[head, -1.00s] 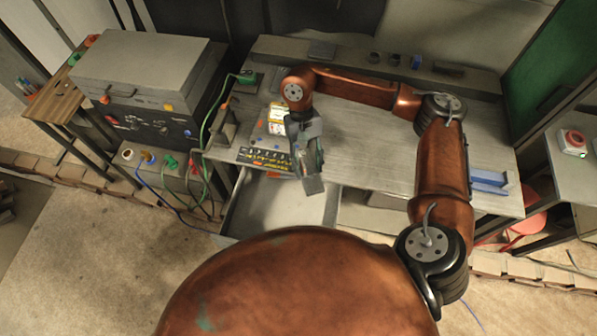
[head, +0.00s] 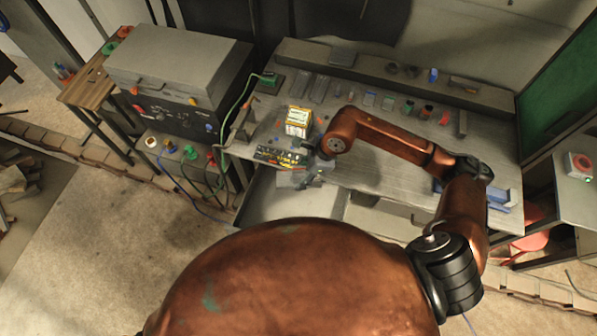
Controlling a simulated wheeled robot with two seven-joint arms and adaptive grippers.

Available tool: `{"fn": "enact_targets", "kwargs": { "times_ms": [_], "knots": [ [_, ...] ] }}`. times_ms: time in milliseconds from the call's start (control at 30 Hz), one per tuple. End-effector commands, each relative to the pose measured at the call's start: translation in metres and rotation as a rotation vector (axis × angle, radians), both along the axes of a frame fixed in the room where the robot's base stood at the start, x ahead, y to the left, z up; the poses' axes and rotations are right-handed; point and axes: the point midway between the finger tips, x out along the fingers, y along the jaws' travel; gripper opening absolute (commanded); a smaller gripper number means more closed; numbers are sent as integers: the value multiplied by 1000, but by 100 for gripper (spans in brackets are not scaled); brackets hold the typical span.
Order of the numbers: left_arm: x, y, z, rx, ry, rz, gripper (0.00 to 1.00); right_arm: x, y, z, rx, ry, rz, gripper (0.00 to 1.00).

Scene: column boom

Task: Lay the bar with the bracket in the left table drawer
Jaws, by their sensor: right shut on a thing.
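My right gripper (head: 308,174) hangs at the table's front edge, over the back part of the open left table drawer (head: 268,210). It is shut on a small grey piece that I take to be the bar with the bracket. The piece is mostly hidden by the gripper and too small to make out its shape. The drawer is pulled out, and its visible floor is pale and bare; my own body covers its front. My left gripper is not in view.
A dark tray of small parts (head: 280,157) and a yellow-white box (head: 298,121) stand beside the gripper on the table (head: 385,165). Several small parts lie farther back. A blue holder (head: 490,198) is at the right. A grey case (head: 178,72) stands left.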

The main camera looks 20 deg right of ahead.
Motion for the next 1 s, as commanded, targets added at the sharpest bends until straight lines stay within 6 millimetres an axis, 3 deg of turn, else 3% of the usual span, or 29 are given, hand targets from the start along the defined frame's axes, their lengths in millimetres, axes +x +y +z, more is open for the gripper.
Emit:
{"fn": "enact_targets", "kwargs": {
  "times_ms": [333, 567, 1000],
  "knots": [
    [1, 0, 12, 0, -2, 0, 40, 4, 9, 11, 2, 0, -302, 1],
    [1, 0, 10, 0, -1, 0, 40, 4, 10, 7, 3, 2, -337, 1],
    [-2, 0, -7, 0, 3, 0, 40, 4, 9, -24, 2, 3, -335, 1]
  ]
}}
